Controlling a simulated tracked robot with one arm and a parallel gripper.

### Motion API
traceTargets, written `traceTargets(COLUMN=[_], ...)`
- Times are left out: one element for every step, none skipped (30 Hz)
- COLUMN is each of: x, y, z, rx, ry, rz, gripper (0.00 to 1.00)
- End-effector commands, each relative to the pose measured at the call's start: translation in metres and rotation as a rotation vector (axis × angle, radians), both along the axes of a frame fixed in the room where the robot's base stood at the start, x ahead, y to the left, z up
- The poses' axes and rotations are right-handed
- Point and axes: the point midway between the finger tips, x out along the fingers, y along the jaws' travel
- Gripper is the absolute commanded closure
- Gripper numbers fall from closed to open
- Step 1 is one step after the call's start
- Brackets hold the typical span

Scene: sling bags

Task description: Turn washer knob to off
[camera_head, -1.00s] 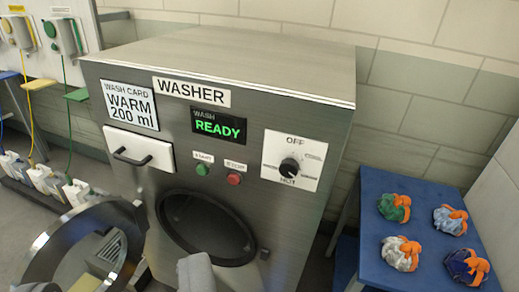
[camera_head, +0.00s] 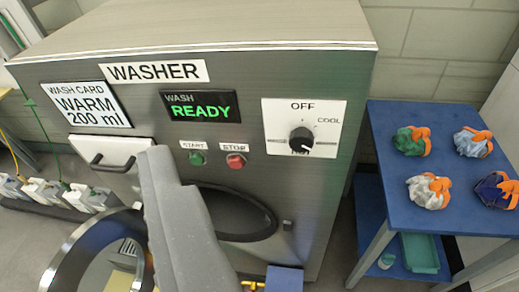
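The washer knob (camera_head: 301,139) is a small black dial on a white panel (camera_head: 331,114) on the washer's front. OFF is printed above it and COOL at upper right; the label below reads HOT and is partly hidden by the knob. A light mark on the knob seems to face the lower right, not OFF. The washer (camera_head: 330,70) is steel, with a green READY display (camera_head: 200,107). A grey part that looks like my gripper (camera_head: 180,222) rises in front of the washer, lower left of the knob and apart from it. Its fingertips cannot be made out.
The round door (camera_head: 62,262) stands open at lower left, beside the drum opening (camera_head: 240,212). A drawer handle (camera_head: 105,163) juts out at left. Green start (camera_head: 197,159) and red stop (camera_head: 236,160) buttons sit left of the knob. A blue table (camera_head: 440,215) with several bundles stands right.

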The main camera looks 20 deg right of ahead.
Motion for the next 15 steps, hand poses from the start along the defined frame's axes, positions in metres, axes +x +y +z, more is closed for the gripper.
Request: traceTargets(x=[0.009, 0.015, 0.022, 0.028, 0.034, 0.042, 0.047, 0.052, 0.058, 0.063, 0.067, 0.072, 0.076, 0.080, 0.085], y=[0.002, 0.003, 0.004, 0.004, 0.003, 0.001, -0.002, -0.005, -0.011, -0.015, -0.020, -0.028, -0.034, -0.040, -0.048], z=[-0.005, -0.005, -0.006, -0.007, -0.009, -0.011, -0.013, -0.015, -0.020, -0.025, -0.030, -0.037, -0.044, -0.053, -0.065], rx=[0.096, 0.168, 0.268, 0.348, 0.433, 0.544, 0.628, 0.710, 0.820, 0.901, 0.982, 1.090, 1.167, 1.245, 1.345], ry=[-0.026, -0.052, -0.081, -0.102, -0.124, -0.152, -0.171, -0.194, -0.219, -0.234, -0.253, -0.279, -0.296, -0.313, -0.335], rz=[0.016, 0.023, 0.034, 0.039, 0.041, 0.042, 0.042, 0.039, 0.030, 0.022, 0.012, -0.006, -0.022, -0.039, -0.067], gripper=[0.41, 0.41, 0.41, 0.41, 0.41, 0.41, 0.41, 0.41, 0.41, 0.41, 0.41, 0.41, 0.41, 0.41, 0.41])
